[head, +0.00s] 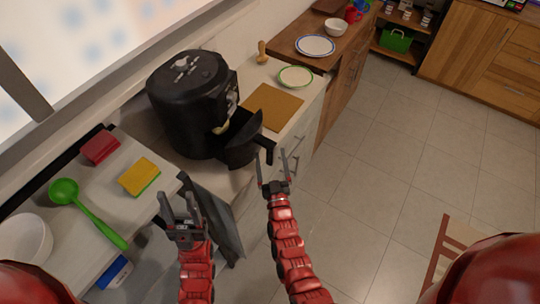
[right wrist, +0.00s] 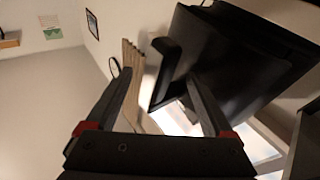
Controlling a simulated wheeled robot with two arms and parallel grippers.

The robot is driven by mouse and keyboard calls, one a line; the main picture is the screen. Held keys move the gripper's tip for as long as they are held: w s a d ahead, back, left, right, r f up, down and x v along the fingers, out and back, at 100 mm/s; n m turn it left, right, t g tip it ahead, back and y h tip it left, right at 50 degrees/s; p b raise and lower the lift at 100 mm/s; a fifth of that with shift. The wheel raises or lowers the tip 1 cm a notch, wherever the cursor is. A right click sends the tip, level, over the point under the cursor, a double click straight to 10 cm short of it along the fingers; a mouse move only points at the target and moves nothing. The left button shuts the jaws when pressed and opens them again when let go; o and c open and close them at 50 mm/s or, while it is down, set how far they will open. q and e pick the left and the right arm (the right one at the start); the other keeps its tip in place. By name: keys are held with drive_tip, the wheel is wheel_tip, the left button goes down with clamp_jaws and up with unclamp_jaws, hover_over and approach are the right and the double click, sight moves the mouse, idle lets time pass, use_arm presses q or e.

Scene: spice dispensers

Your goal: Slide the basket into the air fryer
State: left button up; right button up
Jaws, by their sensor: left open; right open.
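The black air fryer (head: 182,95) stands on the counter by the wall in the head view. Its black basket (head: 241,143) sticks out of the front, partly pulled out, with the handle (head: 267,150) pointing toward the room. My right gripper (head: 273,166) is open just at the handle. In the right wrist view the handle (right wrist: 166,68) shows between the two open fingers, near their tips, with the dark basket (right wrist: 235,60) behind it. I cannot tell whether the fingers touch it. My left gripper (head: 179,203) is open and empty, to the left, near the counter's front edge.
A wooden board (head: 272,108) and a green-rimmed plate (head: 295,77) lie right of the air fryer. A yellow sponge (head: 139,177), red block (head: 100,147), green ladle (head: 84,206) and white bowl (head: 24,238) are on the left counter.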

drive_tip(key=b+v, duration=0.5)
drive_tip(key=v, duration=1.1)
drive_tip(key=shift+a+f, duration=0.1)
drive_tip(key=shift+c, duration=0.2)
